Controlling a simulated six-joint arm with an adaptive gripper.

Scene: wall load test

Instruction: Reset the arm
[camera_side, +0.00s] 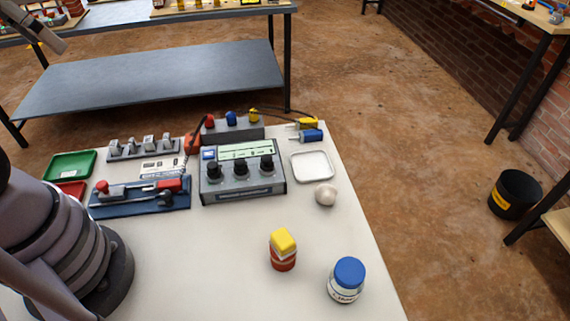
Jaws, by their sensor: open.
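My arm's base and lower links stand at the left of the side view, at the edge of the white table (200,270). A grey, rod-like part reaches in at the top left corner; I cannot tell what it is. My gripper does not show in this view. A red can with a yellow block (283,241) on it stands on the table's front half. A white jar with a blue lid (348,272) stands to its right. A pale ball (326,194) lies near the right edge. None of these is held in view.
A grey control box with knobs (242,181) stands at the back, with a terminal block (233,129) behind it. A white tray (311,166), blue tool board (140,198) and green tray (70,165) lie nearby. A black bucket (515,194) is on the floor. The table's front middle is clear.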

